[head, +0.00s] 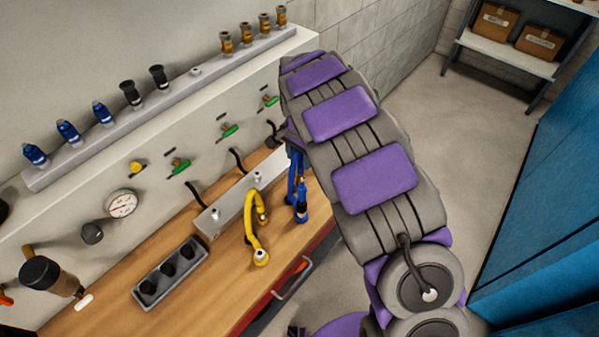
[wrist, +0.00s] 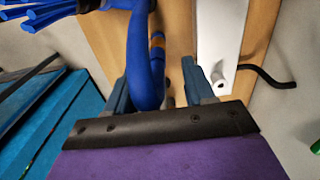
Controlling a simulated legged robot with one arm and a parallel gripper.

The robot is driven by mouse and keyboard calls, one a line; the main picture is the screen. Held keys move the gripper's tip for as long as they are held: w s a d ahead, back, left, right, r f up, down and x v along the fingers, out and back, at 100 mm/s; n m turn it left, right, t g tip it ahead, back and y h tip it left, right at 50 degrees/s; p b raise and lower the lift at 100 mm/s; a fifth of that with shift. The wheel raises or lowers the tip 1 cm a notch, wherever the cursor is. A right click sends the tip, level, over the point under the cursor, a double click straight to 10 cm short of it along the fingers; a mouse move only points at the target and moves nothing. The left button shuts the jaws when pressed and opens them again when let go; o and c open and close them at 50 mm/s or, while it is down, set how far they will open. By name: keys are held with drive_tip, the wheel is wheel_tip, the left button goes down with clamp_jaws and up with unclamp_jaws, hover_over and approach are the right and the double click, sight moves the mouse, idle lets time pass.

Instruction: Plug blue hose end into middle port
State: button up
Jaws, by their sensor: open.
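The blue hose (head: 301,201) stands near the front edge of the wooden bench, beside my forearm. In the wrist view the blue hose (wrist: 149,65) runs between the fingers of my gripper (wrist: 161,62), nearer the left finger. The fingers are spread and not closed on it. In the head view my arm hides most of the gripper. The light grey port block (head: 232,207) sits on the bench against the panel, with small metal fittings on top. It also shows in the wrist view (wrist: 220,40), right of the fingers. I cannot tell which port is the middle one.
A yellow hose (head: 251,228) curves over the bench in front of the block. The panel carries a gauge (head: 122,204) and green-handled valves (head: 180,166). Teal cabinets (head: 540,200) stand right; floor between is clear.

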sight(301, 173)
drive_tip(key=f+b, duration=0.1)
drive_tip(key=f, duration=0.5)
drive_tip(key=shift+d+f+b, duration=0.2)
drive_tip(key=shift+f+b, duration=0.2)
drive_tip(key=shift+f, duration=0.85)
drive_tip(key=shift+p, duration=0.55)
drive_tip(key=shift+c, duration=0.5)
clamp_jaws()
drive_tip(key=shift+r, duration=0.15)
drive_tip(key=shift+r+p, duration=1.25)
drive_tip(key=shift+r, duration=1.6)
